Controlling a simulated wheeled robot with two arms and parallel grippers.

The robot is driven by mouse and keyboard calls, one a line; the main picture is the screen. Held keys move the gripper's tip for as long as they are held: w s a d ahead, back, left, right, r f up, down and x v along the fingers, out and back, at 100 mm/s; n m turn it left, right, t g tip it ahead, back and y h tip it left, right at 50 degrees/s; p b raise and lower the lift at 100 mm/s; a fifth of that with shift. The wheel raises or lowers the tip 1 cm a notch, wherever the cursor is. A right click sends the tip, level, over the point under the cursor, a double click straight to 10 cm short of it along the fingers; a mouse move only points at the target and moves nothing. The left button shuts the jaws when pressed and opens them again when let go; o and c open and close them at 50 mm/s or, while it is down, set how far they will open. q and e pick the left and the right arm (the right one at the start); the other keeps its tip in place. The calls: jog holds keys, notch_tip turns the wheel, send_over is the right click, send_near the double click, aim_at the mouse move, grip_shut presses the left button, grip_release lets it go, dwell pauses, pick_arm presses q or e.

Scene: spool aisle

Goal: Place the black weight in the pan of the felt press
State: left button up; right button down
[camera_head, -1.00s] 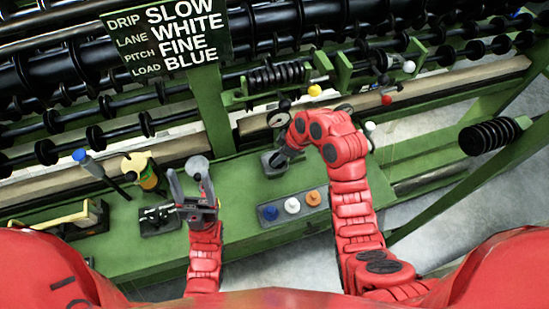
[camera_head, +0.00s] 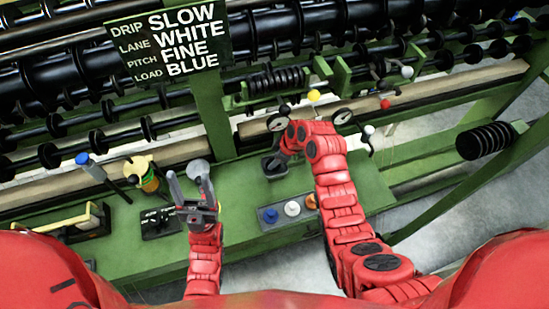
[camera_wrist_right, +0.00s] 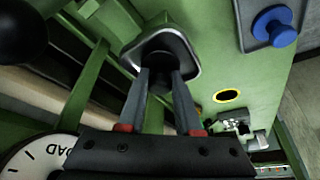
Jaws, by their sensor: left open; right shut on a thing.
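In the head view, my right gripper (camera_head: 277,159) points down at a small dark square pan (camera_head: 274,171) on the green bench. In the right wrist view, its two fingers (camera_wrist_right: 160,80) reach into this grey-rimmed pan (camera_wrist_right: 190,63) and are shut on a dark round thing, seemingly the black weight (camera_wrist_right: 159,86). The fingers hide much of it, and I cannot tell whether it touches the pan floor. My left gripper (camera_head: 190,187) is open and empty above the bench, left of the pan.
A plate with blue (camera_head: 270,214), white (camera_head: 292,208) and orange (camera_head: 311,201) knobs lies right of my left gripper. Two round dials (camera_head: 278,122) (camera_head: 342,117) stand behind the pan. A sign (camera_head: 168,42) hangs at upper left. A blue-topped lever (camera_head: 82,158) stands at left.

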jog(key=shift+f, duration=0.1)
jog(key=shift+f+b, duration=0.15)
jog(key=shift+b, duration=0.15)
jog(key=c, duration=0.9)
grip_release()
jog(key=shift+o, duration=0.2)
jog(key=shift+r, duration=0.2)
jog(key=shift+r, duration=0.1)
